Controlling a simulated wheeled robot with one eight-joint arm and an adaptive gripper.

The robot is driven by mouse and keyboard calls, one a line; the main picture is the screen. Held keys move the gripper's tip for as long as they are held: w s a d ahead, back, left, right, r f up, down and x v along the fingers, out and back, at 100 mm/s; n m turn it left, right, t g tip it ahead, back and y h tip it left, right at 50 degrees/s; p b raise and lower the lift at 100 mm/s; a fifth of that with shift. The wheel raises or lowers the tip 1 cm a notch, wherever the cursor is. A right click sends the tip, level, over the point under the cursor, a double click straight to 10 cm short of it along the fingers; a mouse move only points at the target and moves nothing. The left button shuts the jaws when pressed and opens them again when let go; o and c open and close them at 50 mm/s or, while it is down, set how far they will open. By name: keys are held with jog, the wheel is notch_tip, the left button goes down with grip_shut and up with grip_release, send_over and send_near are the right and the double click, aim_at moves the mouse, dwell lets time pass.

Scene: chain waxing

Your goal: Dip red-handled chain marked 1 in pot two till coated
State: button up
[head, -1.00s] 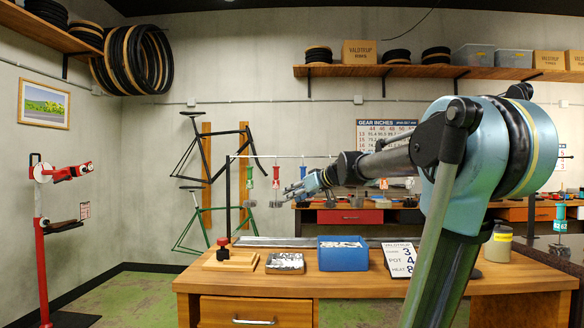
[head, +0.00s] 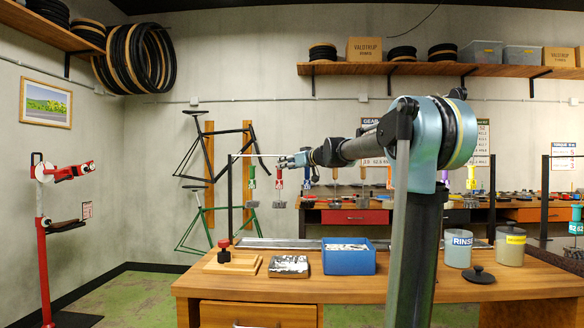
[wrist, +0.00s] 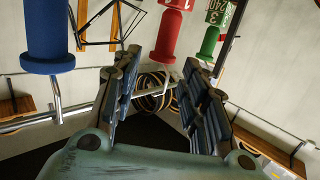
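A red handle (head: 279,180) hangs from the rail between a green handle (head: 252,178) and a blue handle (head: 306,178). A chain seems to hang below it, small in the head view. In the wrist view, which looks upside down, the red handle (wrist: 174,25) shows ahead between my fingers, its mark cut off at the top edge. The blue handle (wrist: 46,35) is at left and the green handle (wrist: 208,40) behind at right. My gripper (head: 292,160) is open and empty beside the handles; it also shows in the wrist view (wrist: 160,65). I cannot identify pot two; my arm hides part of the bench.
On the wooden bench (head: 340,287) stand a blue bin (head: 347,262), a metal tray (head: 288,266), a red-knobbed block (head: 224,252), a RINSE pot (head: 458,252), a yellow-labelled pot (head: 510,248) and a dark lid (head: 481,276). More handles hang right of the blue one.

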aim_at(281, 172)
jog(key=x, duration=0.3)
jog(key=f+x, duration=0.1)
jog(key=x, duration=0.1)
jog(key=shift+w+a+f, duration=0.1)
jog(key=shift+w+a, duration=0.1)
jog(key=shift+f, duration=1.05)
jog(key=shift+c, duration=0.6)
grip_shut()
jog(key=shift+r, duration=0.1)
